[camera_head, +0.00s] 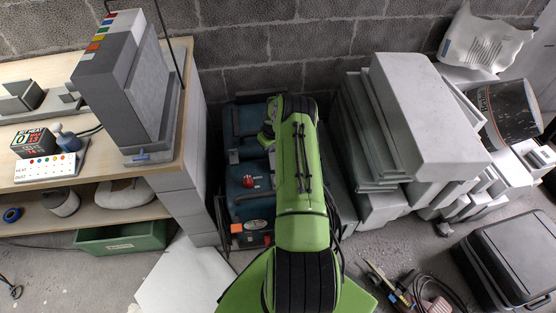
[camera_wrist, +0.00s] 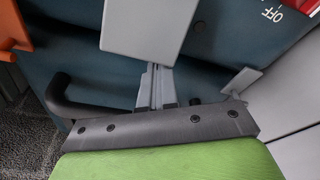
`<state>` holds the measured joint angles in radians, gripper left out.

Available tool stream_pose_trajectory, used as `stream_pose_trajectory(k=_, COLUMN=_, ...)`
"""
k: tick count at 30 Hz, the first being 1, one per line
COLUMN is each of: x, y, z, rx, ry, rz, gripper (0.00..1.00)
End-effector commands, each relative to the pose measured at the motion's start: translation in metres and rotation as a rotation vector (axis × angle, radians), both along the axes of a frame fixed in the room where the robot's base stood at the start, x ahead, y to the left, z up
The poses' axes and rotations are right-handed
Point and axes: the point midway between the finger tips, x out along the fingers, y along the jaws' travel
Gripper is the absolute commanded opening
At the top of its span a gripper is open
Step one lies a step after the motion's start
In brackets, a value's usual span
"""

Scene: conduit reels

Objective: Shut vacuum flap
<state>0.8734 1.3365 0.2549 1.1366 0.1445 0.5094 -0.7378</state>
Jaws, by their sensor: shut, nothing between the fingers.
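The vacuum is a teal machine (camera_head: 253,207) against the block wall, partly hidden behind my green arm in the head view. Its teal face also fills much of the wrist view (camera_wrist: 75,55). In the wrist view a flat grey panel (camera_wrist: 148,28), which looks like the flap, stands out at the top middle. My gripper (camera_wrist: 155,82) is shut and empty, with its narrow grey fingers at the panel's lower edge. I cannot tell whether they touch it or how far the flap is open. The gripper is not clearly visible in the head view.
A red knob (camera_head: 248,181) and an orange block (camera_head: 236,228) are on the vacuum's front. A workbench (camera_head: 192,130) stands close on the left. Stacked grey panels (camera_head: 425,110) crowd the right. Tools (camera_head: 392,287) lie on the floor at lower right.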

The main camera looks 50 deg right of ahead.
Motion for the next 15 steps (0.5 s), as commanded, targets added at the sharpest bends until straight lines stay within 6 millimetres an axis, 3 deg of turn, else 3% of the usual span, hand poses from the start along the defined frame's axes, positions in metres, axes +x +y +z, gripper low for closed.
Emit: stream_pose_trajectory(k=15, x=-0.015, y=0.012, z=-0.003, rx=0.010, ry=0.014, rz=0.000, gripper=0.00)
